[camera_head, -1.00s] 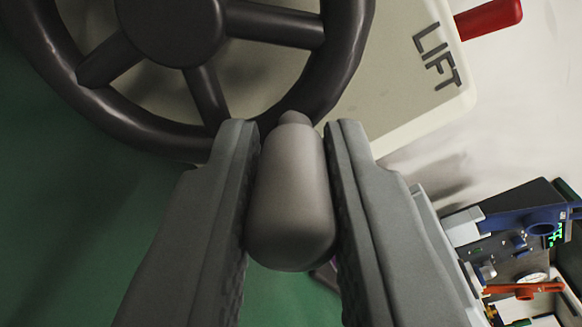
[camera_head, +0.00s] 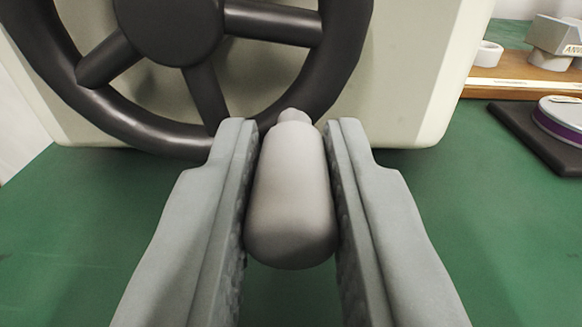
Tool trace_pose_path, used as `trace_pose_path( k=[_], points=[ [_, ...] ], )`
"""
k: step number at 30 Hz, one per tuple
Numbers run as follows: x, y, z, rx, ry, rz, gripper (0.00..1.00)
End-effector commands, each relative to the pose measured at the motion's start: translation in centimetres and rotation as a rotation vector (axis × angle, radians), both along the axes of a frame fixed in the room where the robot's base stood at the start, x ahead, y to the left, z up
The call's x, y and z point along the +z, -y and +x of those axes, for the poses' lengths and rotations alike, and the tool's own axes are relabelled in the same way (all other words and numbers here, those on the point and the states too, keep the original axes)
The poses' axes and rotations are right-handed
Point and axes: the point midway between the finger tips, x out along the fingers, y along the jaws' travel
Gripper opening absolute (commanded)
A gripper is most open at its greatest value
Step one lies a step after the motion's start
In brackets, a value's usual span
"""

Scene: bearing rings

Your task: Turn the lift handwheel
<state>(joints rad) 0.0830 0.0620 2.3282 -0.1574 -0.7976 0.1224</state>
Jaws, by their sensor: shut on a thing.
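The lift handwheel (camera_head: 207,95) is a dark spoked wheel at the top left, with its round hub (camera_head: 168,25) near the top edge. It is mounted in front of a cream housing (camera_head: 420,70). A grey rounded handle (camera_head: 290,195) stands out from the lower right of the rim toward the camera. My gripper (camera_head: 292,135) is shut on this handle, with one grey finger on each side of it. The top of the wheel is out of the picture.
A green surface (camera_head: 500,240) spreads below and to the right, mostly clear. At the right are a dark tray (camera_head: 525,140) with a purple-banded round item (camera_head: 560,122), a wooden board (camera_head: 515,82), a white ring (camera_head: 488,54) and a grey block (camera_head: 556,38).

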Motion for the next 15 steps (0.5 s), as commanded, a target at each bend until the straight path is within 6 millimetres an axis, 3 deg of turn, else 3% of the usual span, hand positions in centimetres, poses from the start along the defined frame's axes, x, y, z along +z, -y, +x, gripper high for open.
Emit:
trace_pose_path(
  k=[15],
  points=[
    [-0.81, -1.00, -0.04, -0.001, -0.001, 0.250, 0.00]
  ],
)
